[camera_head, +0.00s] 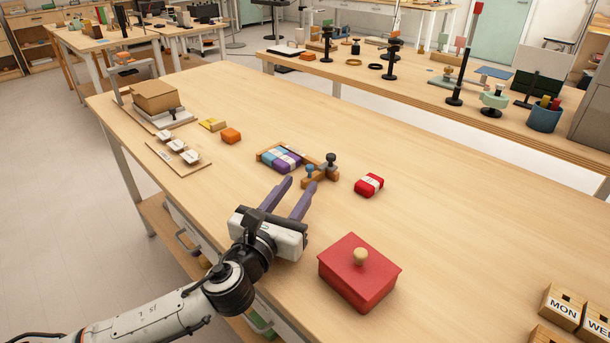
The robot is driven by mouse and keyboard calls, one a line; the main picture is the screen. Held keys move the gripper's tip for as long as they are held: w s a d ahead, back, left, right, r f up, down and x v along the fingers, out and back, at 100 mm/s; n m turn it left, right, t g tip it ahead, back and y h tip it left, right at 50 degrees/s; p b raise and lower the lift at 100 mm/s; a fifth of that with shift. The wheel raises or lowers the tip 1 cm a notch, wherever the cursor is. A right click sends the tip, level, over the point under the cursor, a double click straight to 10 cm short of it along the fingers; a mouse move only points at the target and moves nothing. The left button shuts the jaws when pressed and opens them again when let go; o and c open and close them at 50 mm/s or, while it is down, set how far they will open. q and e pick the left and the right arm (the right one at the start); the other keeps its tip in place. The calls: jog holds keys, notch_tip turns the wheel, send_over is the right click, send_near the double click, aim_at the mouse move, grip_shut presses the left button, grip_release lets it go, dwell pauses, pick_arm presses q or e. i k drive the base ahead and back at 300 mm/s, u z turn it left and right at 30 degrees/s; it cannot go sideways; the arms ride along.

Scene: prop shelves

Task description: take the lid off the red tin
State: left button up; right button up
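The red tin (357,288) is a red box near the front edge of the wooden table, in the lower middle of the head view. Its flat red lid (378,269) sits on top and carries a round, light wooden knob (360,256). My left gripper (294,192) is to the left of the tin and beyond it, over the table. Its two purple fingers are apart with nothing between them, and they point away from the tin. My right gripper is not in the view.
A red and white packet (369,185) lies beyond the tin. A wooden tray (268,156) with coloured packs and a wooden stand (322,176) with dark knobs are ahead of my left fingers. Lettered wooden blocks (562,307) are at lower right. The table right of the tin is clear.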

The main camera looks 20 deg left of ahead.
aim_at(365, 269)
jog(key=u, duration=0.1)
jog(key=k, duration=1)
jog(key=z, duration=0.1)
